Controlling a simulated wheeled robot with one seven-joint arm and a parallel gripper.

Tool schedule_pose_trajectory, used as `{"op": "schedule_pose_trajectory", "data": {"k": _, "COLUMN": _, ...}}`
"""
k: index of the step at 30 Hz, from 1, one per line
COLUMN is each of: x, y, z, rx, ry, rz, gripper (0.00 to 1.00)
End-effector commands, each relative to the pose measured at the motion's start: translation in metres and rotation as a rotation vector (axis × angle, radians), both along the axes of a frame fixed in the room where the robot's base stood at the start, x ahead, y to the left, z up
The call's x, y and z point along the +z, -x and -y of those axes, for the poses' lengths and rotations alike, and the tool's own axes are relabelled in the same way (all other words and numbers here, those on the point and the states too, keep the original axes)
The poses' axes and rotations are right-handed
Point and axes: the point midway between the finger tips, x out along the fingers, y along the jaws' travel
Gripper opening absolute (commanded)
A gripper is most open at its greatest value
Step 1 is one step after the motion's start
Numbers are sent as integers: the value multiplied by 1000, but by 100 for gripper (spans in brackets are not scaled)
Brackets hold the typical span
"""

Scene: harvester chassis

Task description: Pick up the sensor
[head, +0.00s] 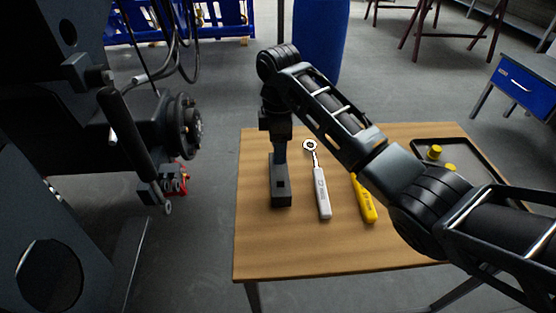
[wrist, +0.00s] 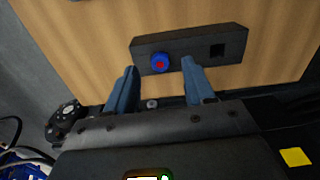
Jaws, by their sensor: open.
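A small round blue piece with a red centre, which looks like the sensor (wrist: 160,62), sits at one end of a black block (wrist: 190,46) in the wrist view. The block also shows on the table in the head view (head: 281,197), with a square hole in its top. My gripper (head: 279,158) points down over the far end of this block and hides the sensor there. In the wrist view my gripper (wrist: 159,66) is open and empty, with its blue fingers to the left and right of the sensor. I cannot tell the exact height gap.
The wooden table (head: 300,255) also holds a white-handled ratchet wrench (head: 322,195), a yellow tool (head: 363,198) and a black tray (head: 470,163) with yellow pieces. The dark harvester chassis (head: 60,190) stands to the left. A blue barrel (head: 318,40) stands behind.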

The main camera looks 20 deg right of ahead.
Motion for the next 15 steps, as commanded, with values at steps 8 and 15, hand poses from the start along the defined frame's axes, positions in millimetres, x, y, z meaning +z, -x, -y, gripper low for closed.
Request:
{"op": "schedule_pose_trajectory", "data": {"k": 8, "x": -26, "y": 0, "z": -1, "rx": 0, "ry": 0, "rz": 0, "gripper": 53}}
{"op": "schedule_pose_trajectory", "data": {"k": 15, "x": -27, "y": 0, "z": -1, "rx": 0, "ry": 0, "rz": 0, "gripper": 50}}
